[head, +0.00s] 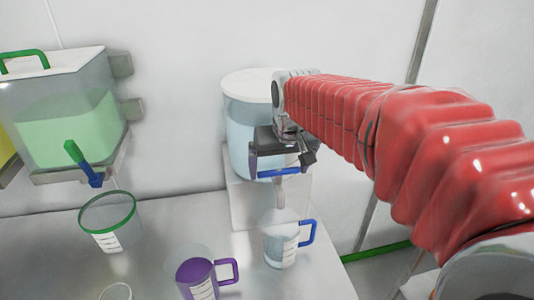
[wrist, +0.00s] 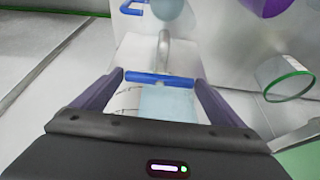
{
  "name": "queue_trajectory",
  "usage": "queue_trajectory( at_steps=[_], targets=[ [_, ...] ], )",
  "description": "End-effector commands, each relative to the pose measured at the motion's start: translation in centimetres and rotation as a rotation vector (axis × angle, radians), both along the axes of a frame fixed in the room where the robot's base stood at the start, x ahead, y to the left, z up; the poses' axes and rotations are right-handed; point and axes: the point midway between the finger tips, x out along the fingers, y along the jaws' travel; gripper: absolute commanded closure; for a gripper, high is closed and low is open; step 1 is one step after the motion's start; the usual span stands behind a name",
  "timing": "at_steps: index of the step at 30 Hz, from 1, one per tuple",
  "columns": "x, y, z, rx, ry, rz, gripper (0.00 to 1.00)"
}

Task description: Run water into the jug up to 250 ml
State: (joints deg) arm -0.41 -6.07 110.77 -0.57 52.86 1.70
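The jug (head: 279,246) is clear with a blue handle and white marks, and stands under the water tank's spout (head: 280,190). It holds pale blue water; I cannot read the level against the marks. Its blue handle (wrist: 132,7) shows at the top of the wrist view. The blue tap lever (wrist: 160,77) lies crosswise between the fingertips of my gripper (wrist: 160,80). The fingers are spread wide, one by each end of the lever; I cannot tell whether they touch it. The water tank (head: 238,125) is partly hidden by my gripper. I cannot tell whether water runs from the spout.
A tank of green liquid (head: 70,135) with its own tap (head: 82,163) stands left, above a green-rimmed jug (head: 108,225). A purple-handled jug (head: 197,278) stands left of the blue-handled one. Another clear vessel (head: 116,292) is at the front edge.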

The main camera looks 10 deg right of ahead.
Motion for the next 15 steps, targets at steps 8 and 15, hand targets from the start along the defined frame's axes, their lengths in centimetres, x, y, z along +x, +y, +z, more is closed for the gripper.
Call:
queue_trajectory(
  at_steps=[8,15],
  targets=[
    [0.02,-0.01,0.00,-0.001,-0.001,0.002,0.00],
    [-0.23,-0.01,0.87,-0.001,-0.004,0.003,0.00]
  ],
)
